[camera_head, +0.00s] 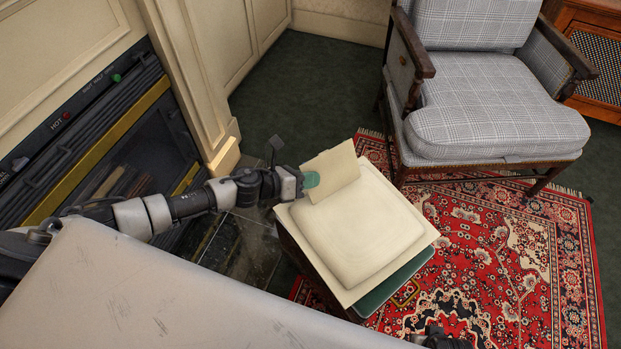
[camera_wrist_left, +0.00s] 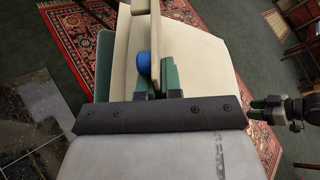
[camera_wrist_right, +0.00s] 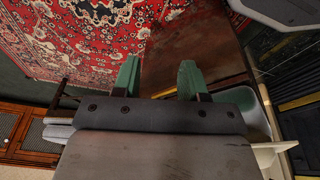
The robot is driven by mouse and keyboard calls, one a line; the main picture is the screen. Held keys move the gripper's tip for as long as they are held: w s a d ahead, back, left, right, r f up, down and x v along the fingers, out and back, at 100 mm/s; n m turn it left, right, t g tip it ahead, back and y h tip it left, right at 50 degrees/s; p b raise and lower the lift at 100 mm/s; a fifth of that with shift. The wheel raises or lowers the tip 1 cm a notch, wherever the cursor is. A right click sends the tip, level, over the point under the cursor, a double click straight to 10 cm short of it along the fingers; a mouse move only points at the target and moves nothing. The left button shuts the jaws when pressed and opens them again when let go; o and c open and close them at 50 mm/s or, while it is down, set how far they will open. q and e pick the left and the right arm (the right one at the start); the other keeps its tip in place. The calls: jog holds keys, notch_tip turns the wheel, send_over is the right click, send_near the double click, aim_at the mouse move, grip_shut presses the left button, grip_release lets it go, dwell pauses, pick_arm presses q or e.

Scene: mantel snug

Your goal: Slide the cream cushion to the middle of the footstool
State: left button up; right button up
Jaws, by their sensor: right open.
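The cream cushion (camera_head: 362,225) is a flat, padded square with a wide flat border. It lies on the low footstool (camera_head: 312,268), covering most of its top, and a strip of green (camera_head: 398,286) shows beyond its near right edge. My left gripper (camera_head: 308,181) is at the cushion's far left corner, shut on a thin beige panel (camera_head: 333,171) that stands tilted there. In the left wrist view the panel (camera_wrist_left: 155,38) passes between the fingers (camera_wrist_left: 158,80), beside a blue knob (camera_wrist_left: 144,64). My right gripper (camera_wrist_right: 160,82) is open and empty, near a dark brown surface.
A grey checked armchair (camera_head: 490,105) stands at the back right. A red patterned rug (camera_head: 490,250) lies right of the footstool. A fireplace (camera_head: 110,130) with a cream surround is on the left. Dark green carpet (camera_head: 300,90) is clear behind the footstool.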

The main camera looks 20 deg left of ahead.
pick_arm(q)
jog(key=o, duration=0.5)
pick_arm(e)
jog(key=shift+s+f, duration=0.15)
jog(key=shift+s, duration=0.05)
jog(key=shift+d, duration=0.1)
pick_arm(q)
jog(key=v, duration=1)
jog(key=shift+s+a+r, duration=0.2)
jog(key=shift+s+a, duration=0.05)
pick_arm(e)
jog(key=shift+w+f, duration=0.1)
jog(key=shift+w, duration=0.05)
jog(key=shift+f, duration=0.1)
